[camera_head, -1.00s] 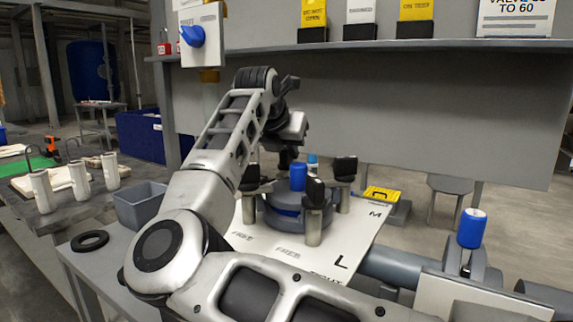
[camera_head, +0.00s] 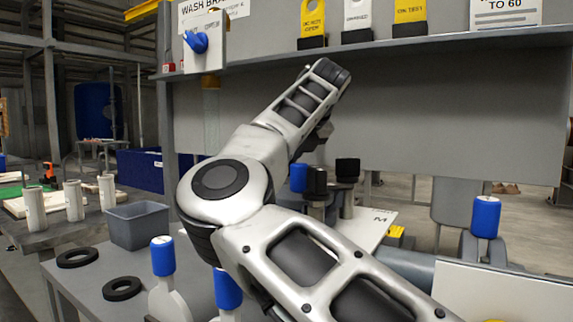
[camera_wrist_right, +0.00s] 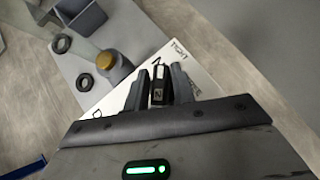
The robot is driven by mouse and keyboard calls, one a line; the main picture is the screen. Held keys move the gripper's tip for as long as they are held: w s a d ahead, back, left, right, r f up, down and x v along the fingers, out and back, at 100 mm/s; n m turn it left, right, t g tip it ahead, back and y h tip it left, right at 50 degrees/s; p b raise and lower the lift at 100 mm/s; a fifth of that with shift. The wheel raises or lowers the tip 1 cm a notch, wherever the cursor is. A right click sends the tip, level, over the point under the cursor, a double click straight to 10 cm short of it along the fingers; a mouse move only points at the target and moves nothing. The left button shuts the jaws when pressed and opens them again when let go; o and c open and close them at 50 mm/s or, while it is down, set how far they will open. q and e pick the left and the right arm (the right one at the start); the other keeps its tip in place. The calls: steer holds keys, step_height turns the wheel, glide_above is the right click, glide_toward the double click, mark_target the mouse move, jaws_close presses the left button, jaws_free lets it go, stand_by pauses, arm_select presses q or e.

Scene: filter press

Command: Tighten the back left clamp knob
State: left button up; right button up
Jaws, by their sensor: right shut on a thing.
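My right arm crosses the head view from the lower right, its elbow at centre left and its wrist reaching up to the middle. Its fingers are hidden there. In the right wrist view my right gripper (camera_wrist_right: 160,88) is shut on a black clamp knob (camera_wrist_right: 158,90), one finger on each side. I cannot tell from these views which clamp it belongs to. In the head view two black clamp knobs (camera_head: 347,170) (camera_head: 317,182) stand on posts beside a blue cylinder (camera_head: 298,177). The arm hides the rest of the clamped unit. My left gripper is not in view.
A grey bin (camera_head: 137,226) and black rings (camera_head: 122,289) lie at the left of the bench. Blue-topped handles (camera_head: 162,256) (camera_head: 485,217) stand at the front left and right. A grey panel with a shelf (camera_head: 440,42) rises behind. A white lettered plate (camera_wrist_right: 190,62) lies under the gripper.

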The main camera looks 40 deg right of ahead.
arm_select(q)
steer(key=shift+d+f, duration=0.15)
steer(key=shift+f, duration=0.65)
arm_select(e)
steer(key=shift+o, duration=0.6)
steer(key=shift+f+n+y, duration=0.1)
steer(key=shift+n+y, duration=0.4)
steer(key=shift+n, duration=0.2)
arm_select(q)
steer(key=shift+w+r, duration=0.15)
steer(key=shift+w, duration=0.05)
arm_select(e)
steer(key=o, duration=0.9)
steer(key=shift+s+d, duration=0.1)
steer(key=shift+o, duration=0.2)
steer(key=shift+s+r, duration=0.3)
steer(key=shift+r, duration=0.2)
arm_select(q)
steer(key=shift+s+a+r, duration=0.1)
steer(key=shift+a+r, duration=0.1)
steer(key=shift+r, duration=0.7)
arm_select(e)
steer(key=v, duration=1.4)
steer(key=shift+s+r, duration=0.2)
steer(key=shift+s, duration=0.2)
